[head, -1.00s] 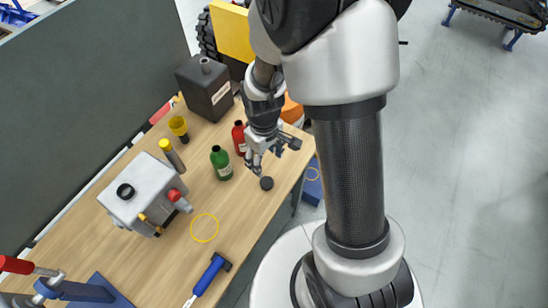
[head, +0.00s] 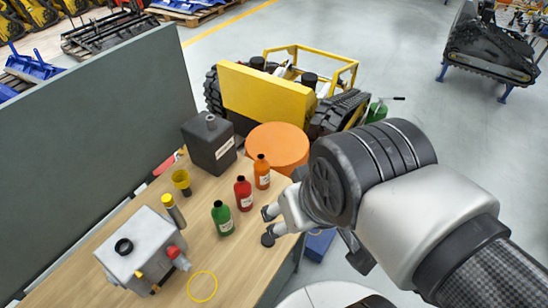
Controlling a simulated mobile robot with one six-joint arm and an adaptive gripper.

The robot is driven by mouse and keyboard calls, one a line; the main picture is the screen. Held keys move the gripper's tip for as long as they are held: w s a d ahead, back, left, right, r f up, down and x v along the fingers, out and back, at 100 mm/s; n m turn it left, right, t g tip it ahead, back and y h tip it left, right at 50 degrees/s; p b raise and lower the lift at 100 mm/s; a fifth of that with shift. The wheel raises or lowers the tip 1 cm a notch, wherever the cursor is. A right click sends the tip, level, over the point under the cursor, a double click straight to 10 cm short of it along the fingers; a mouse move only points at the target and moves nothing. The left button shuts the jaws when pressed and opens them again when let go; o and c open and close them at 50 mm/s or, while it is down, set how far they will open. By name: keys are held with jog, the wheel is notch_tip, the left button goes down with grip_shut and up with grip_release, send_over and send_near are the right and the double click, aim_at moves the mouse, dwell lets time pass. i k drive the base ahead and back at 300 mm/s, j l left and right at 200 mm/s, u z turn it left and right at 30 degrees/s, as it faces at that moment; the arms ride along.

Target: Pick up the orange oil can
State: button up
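The orange oil can (head: 262,174) is a small bottle with a dark cap. It stands upright near the far right edge of the wooden table, behind and to the right of a red bottle (head: 243,195). A green bottle (head: 222,219) stands nearer, in the same row. My gripper (head: 269,221) is in front of the orange can, near the table's right edge and apart from it. Its two fingertips are spread and point left, with nothing between them. My wrist hides part of the gripper.
A black labelled canister (head: 209,146) and a large orange drum (head: 279,143) are behind the can. A grey box (head: 140,248), yellow ring (head: 202,287) and yellow funnel (head: 182,180) are on the table (head: 205,247). A tall grey panel (head: 95,150) borders the left.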

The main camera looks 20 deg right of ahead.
aim_at(261, 166)
jog(key=j+u, duration=0.15)
jog(key=u, duration=1.05)
jog(key=z, duration=1.5)
jog(key=u, duration=0.2)
jog(key=i+l+u, duration=0.15)
jog(key=l+u, duration=0.65)
jog(key=i+l+u, duration=0.1)
jog(key=l+u, duration=0.35)
jog(key=k+l+u, duration=0.1)
jog(key=l+u, duration=0.3)
jog(key=l, duration=0.45)
jog(key=k+l, duration=0.15)
jog(key=l, duration=0.3)
